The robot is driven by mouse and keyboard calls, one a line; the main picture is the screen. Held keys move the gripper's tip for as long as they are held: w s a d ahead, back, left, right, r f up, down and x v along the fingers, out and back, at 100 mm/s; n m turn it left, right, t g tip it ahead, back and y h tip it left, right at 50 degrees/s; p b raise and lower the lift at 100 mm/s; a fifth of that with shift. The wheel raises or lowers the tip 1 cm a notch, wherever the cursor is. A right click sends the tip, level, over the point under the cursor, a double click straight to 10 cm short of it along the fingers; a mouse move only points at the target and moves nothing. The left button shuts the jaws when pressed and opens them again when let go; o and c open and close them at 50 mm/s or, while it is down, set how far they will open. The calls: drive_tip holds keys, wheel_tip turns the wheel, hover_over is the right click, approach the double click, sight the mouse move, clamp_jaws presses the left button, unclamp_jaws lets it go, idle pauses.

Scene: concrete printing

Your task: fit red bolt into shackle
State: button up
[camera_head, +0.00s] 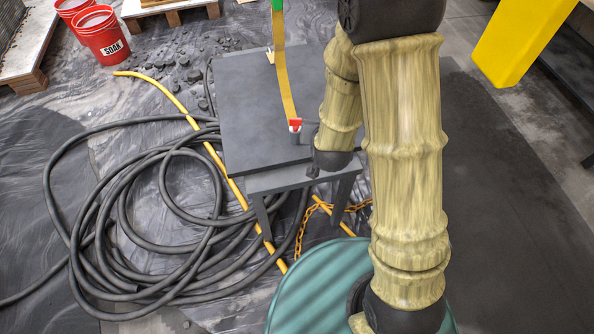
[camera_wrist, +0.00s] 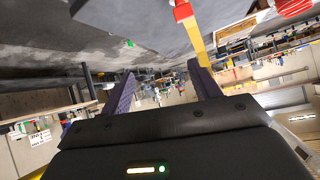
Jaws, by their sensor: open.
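A yellow strap (camera_head: 283,75) hangs over the grey table, with a small red and white piece (camera_head: 295,123) at its lower end. The red piece also shows at the top edge of the wrist view (camera_wrist: 182,11), with the strap (camera_wrist: 196,42) running from it. I cannot tell shackle from bolt in this piece. My gripper (camera_wrist: 163,82) has its two dark fingers apart, with nothing visible between them. In the head view the end of my arm is just right of and below the red piece, and the fingers are not clear there.
The grey table (camera_head: 245,100) is mostly bare. A coiled black hose (camera_head: 130,200) and a yellow hose (camera_head: 215,160) lie left of it. An orange chain (camera_head: 310,212) and a teal drum (camera_head: 300,290) are in front. Red buckets (camera_head: 103,38) stand at upper left; a yellow beam (camera_head: 520,40) is at upper right.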

sight(296, 121)
drive_tip(key=s+a+f+t+b, duration=0.1)
drive_tip(key=a+f+t+b, duration=0.2)
drive_tip(key=f+b, duration=0.2)
drive_tip(key=s+a+f+n+t+b, duration=0.1)
drive_tip(key=a+f+t+b, duration=0.2)
drive_tip(key=f, duration=0.4)
drive_tip(key=t+b, duration=0.1)
drive_tip(key=b, duration=0.1)
drive_tip(key=shift+s+f+n+b, duration=0.25)
drive_tip(key=shift+f+n+b, duration=0.05)
drive_tip(key=shift+a+f, duration=0.1)
drive_tip(key=w, duration=0.5)
drive_tip(key=w+b, duration=0.1)
drive_tip(key=w, duration=0.5)
drive_tip(key=w+a, duration=0.1)
drive_tip(key=w, duration=0.5)
drive_tip(key=shift+w+b, duration=0.25)
drive_tip(key=shift+b, duration=0.1)
